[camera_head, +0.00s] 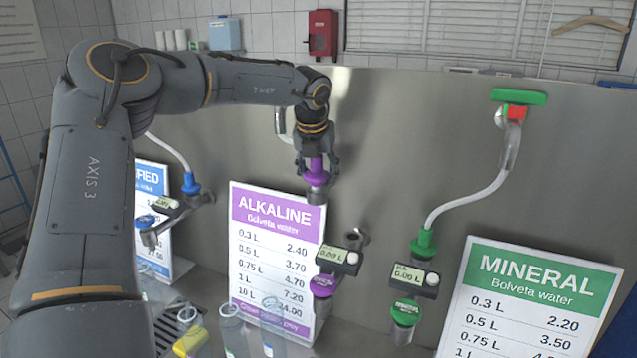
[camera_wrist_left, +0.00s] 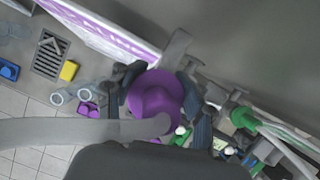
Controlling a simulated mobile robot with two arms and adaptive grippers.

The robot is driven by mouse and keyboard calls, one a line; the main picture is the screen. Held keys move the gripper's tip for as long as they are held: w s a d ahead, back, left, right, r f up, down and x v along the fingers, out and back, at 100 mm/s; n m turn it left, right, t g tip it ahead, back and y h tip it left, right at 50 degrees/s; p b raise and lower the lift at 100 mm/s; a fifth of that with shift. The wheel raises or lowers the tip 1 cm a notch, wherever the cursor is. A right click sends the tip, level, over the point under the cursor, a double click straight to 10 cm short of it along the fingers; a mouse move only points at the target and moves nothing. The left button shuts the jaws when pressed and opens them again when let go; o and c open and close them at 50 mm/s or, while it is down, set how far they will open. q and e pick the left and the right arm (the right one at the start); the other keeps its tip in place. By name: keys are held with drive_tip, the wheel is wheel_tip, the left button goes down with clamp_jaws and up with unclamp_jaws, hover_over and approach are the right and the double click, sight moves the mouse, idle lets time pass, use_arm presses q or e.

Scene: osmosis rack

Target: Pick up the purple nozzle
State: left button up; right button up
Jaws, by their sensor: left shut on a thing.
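The purple nozzle (camera_head: 316,177) is in my left gripper (camera_head: 318,166), in front of the steel panel and above the right edge of the ALKALINE sign. The gripper is shut on it, one finger on each side. In the left wrist view the nozzle (camera_wrist_left: 155,93) sits between the dark fingers, its round purple top facing the camera. A pale hose (camera_wrist_left: 80,131) runs to it from the left. My right gripper is not in view.
The ALKALINE sign (camera_head: 270,245) stands below and left. A purple-capped tap (camera_head: 323,284) with a small meter (camera_head: 338,257) is below. A green nozzle (camera_head: 424,243) with its hose is at right, beside the MINERAL sign (camera_head: 530,295). Clear containers (camera_head: 232,325) stand below.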

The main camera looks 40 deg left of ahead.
use_arm(q)
drive_tip(key=shift+b+v, duration=0.85)
drive_tip(key=shift+v, duration=0.15)
drive_tip(key=s+d+b, duration=0.4)
drive_tip(key=s+b, duration=0.1)
drive_tip(key=s, duration=0.2)
drive_tip(key=s+d+b, duration=0.4)
drive_tip(key=s+d, duration=0.1)
drive_tip(key=s, duration=0.2)
drive_tip(key=shift+w+a+p+v, duration=0.1)
drive_tip(key=shift+a+p+v, duration=0.05)
drive_tip(key=shift+p+v, duration=0.55)
drive_tip(key=shift+w+a+p+v, duration=0.15)
drive_tip(key=shift+p+v, duration=0.25)
drive_tip(key=shift+v, duration=0.5)
drive_tip(key=shift+w+a+p+v, duration=0.1)
drive_tip(key=shift+a+p+v, duration=0.05)
drive_tip(key=shift+p+v, duration=0.55)
drive_tip(key=shift+s+r, duration=0.1)
drive_tip(key=shift+r, duration=0.2)
drive_tip(key=shift+b, duration=0.3)
